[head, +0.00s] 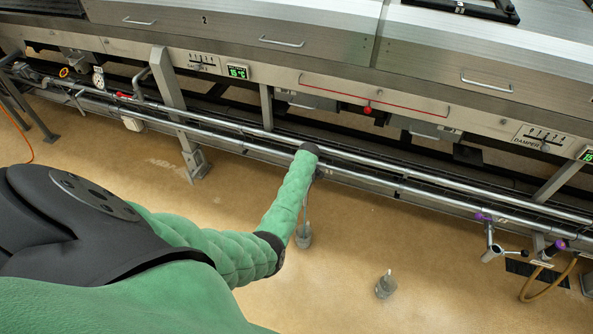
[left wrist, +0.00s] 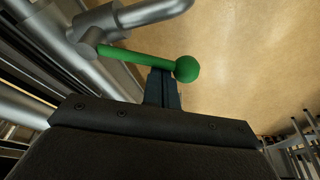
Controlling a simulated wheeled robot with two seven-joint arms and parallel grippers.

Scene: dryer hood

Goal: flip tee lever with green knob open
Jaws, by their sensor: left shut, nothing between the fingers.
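The green lever (left wrist: 140,58) with its round green knob (left wrist: 187,69) shows in the left wrist view. It runs from a grey pipe fitting (left wrist: 98,32) at the upper left to the knob at the right. My left gripper (left wrist: 162,73) is shut and empty. Its fingertips are at the lever beside the knob, overlapping it in the picture; I cannot tell whether they touch. In the head view my left arm reaches to the pipes under the machine, and its wrist hides the lever and the gripper. My right gripper is not in view.
Long steel pipes (head: 400,185) run along the machine front. Valves with purple knobs (head: 482,217) sit at the lower right. A support post (head: 168,80) stands left of my arm. Small grey floor fittings (head: 385,287) stand on the otherwise mostly clear tan floor (head: 440,290).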

